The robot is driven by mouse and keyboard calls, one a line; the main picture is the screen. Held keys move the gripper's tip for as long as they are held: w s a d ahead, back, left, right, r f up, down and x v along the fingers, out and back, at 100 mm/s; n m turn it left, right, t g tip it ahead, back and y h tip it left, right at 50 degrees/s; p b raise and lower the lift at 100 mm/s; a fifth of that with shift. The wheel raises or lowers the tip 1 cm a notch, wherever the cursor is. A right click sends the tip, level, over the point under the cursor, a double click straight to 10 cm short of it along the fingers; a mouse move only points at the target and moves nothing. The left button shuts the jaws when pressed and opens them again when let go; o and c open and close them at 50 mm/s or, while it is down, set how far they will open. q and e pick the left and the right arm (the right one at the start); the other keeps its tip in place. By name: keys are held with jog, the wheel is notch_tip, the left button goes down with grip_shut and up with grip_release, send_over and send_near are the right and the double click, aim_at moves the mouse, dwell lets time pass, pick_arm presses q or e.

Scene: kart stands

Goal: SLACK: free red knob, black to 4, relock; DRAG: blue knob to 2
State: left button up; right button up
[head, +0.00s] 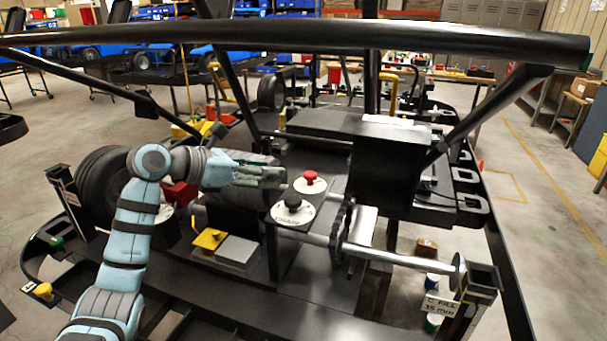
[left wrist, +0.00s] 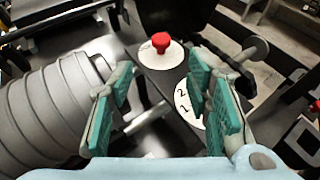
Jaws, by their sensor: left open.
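The red knob (head: 311,176) stands on a round white plate on a dark bracket in the head view. The black knob (head: 293,201) stands on a larger white dial (head: 291,217) just nearer. My left gripper (head: 284,176) is open and empty, its fingertips just left of the knobs. In the left wrist view, the red knob (left wrist: 161,42) lies beyond and between the open fingers (left wrist: 162,76). The dial (left wrist: 183,104) shows 2 and 1 there; the right finger covers much of it, and the black knob is not clearly visible. I see no blue knob. My right gripper is out of view.
A chain sprocket (head: 340,232) and a silver axle (head: 400,258) lie right of the dial. A black roll bar (head: 300,36) crosses above. A ribbed grey cylinder (left wrist: 50,105) is close to the left finger.

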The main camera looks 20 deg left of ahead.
aim_at(308, 175)
pick_arm(q)
jog(key=x, duration=0.4)
jog(key=shift+d, duration=0.5)
jog(key=x, duration=0.6)
jog(key=shift+w+a+f, duration=0.2)
jog(key=shift+w+f, duration=0.05)
jog(key=shift+w, duration=0.2)
jog(key=shift+s+r, duration=0.1)
jog(key=shift+s, duration=0.1)
jog(key=shift+w, duration=0.1)
grip_shut()
jog(key=n+y+p, duration=0.1)
jog(key=p, duration=0.1)
jog(key=n+t+y+p, duration=0.1)
jog(key=p, duration=0.2)
jog(key=shift+s+d+r+y, duration=0.2)
jog(key=shift+d+y, duration=0.1)
jog(key=shift+d, duration=0.05)
jog(key=shift+f+n+t+y+p, duration=0.1)
jog(key=shift+n+t+y+p, duration=0.25)
jog(key=shift+n, duration=0.15)
jog(key=shift+f, duration=0.15)
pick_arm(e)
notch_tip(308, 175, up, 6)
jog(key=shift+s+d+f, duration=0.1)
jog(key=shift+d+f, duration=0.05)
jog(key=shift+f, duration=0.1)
